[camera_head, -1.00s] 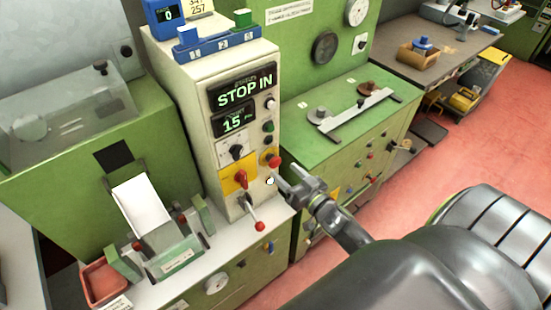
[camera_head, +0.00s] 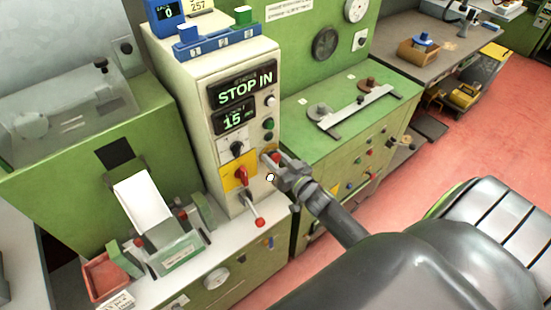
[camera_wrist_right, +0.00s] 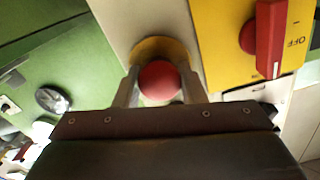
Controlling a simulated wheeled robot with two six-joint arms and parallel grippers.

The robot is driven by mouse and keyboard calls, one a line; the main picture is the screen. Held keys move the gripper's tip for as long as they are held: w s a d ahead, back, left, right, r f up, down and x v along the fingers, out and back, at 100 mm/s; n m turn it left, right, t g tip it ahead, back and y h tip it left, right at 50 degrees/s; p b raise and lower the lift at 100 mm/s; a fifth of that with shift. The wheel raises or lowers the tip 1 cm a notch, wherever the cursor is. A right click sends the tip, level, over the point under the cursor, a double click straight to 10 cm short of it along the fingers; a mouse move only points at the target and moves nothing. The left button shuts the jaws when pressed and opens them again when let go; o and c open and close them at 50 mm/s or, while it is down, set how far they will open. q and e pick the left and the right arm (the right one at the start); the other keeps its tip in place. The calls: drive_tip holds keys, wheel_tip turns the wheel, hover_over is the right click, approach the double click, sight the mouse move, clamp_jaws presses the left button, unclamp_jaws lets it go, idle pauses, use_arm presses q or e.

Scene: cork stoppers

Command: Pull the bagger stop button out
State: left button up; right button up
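The bagger stop button is a red round knob (camera_wrist_right: 158,80) on a yellow ring, on the front of the cream control column (camera_head: 190,95). The column's display (camera_head: 245,88) reads "STOP IN". My right gripper (camera_wrist_right: 160,88) is at the button, its two fingers on either side of the red knob. The fingers are spread about the knob's width; I cannot tell whether they touch it. In the head view the right gripper (camera_head: 276,166) partly covers the button (camera_head: 274,155). My left gripper is not in view.
A red rotary switch (camera_head: 241,175) on a yellow plate sits left of the button. A red-tipped lever (camera_head: 259,222) sticks out below. Green and dark buttons (camera_head: 268,124) are above. A green cabinet (camera_head: 350,90) stands to the right; the red floor beyond is open.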

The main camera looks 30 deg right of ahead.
clamp_jaws()
drive_tip(key=shift+s+p, duration=0.5)
drive_tip(key=shift+s, duration=0.2)
drive_tip(key=shift+f, duration=0.1)
drive_tip(key=shift+o, duration=1.3)
unclamp_jaws()
drive_tip(key=o, duration=0.5)
drive_tip(key=shift+s, duration=0.1)
drive_tip(key=shift+c, duration=0.2)
